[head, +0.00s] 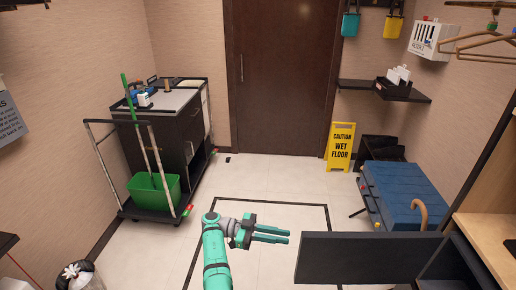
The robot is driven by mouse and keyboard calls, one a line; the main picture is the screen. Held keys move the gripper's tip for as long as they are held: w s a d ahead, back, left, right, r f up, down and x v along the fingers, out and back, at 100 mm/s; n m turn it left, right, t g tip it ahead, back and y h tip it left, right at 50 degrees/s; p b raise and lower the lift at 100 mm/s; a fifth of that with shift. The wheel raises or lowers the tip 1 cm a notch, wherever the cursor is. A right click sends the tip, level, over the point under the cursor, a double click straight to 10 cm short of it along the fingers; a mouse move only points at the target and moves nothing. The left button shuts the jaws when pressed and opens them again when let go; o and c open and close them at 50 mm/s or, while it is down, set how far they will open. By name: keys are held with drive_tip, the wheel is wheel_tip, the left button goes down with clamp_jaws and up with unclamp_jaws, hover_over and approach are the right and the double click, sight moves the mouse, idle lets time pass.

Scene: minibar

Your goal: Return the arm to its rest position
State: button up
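My arm, teal and grey, rises from the bottom centre of the head view. It bends to the right at its end over the tiled floor. My gripper (272,235) points right, with two teal fingers lying one above the other and a narrow gap between them. I see nothing held between the fingers. The fingertips are left of a dark open drawer or panel (367,258) and apart from it in the picture.
A cart (185,130) with a green bucket (155,193) stands at the left. A yellow wet floor sign (341,147) stands by the brown door (282,80). A blue padded bench (403,193) is at the right. The middle floor is clear.

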drive_tip(key=s+d+f+n+t+y, duration=0.1)
drive_tip(key=s+f+n+t+y, duration=0.15)
drive_tip(key=f, duration=0.75)
drive_tip(key=s+d+f+n+t+y, duration=0.15)
drive_tip(key=s+f+n, duration=0.25)
drive_tip(key=f, duration=0.6)
drive_tip(key=s+d+f+n+t+y, duration=0.1)
drive_tip(key=s+f+n+t, duration=0.25)
drive_tip(key=f, duration=0.65)
drive_tip(key=s+a+f+n+t+y, duration=0.25)
drive_tip(key=s+f, duration=0.25)
drive_tip(key=s, duration=0.3)
drive_tip(key=s+a+f+n+t+y, duration=0.1)
drive_tip(key=s+a+f+n+y, duration=0.25)
drive_tip(key=s+f, duration=0.3)
drive_tip(key=s+a+r+n+t+y, duration=0.2)
drive_tip(key=s+a+r+y, duration=0.15)
drive_tip(key=s+r, duration=0.35)
drive_tip(key=s+a+r+n+t+y, duration=0.2)
drive_tip(key=s+a+r, duration=0.25)
drive_tip(key=s, duration=0.35)
drive_tip(key=s+a+r+t, duration=0.1)
drive_tip(key=s+r, duration=0.3)
drive_tip(key=r, duration=1)
drive_tip(key=s+r+n+t, duration=0.1)
drive_tip(key=s+r+t, duration=0.3)
drive_tip(key=r, duration=1)
drive_tip(key=shift+s+a+r+y, duration=0.25)
drive_tip(key=shift+a+r+y, duration=0.1)
drive_tip(key=shift+y, duration=0.1)
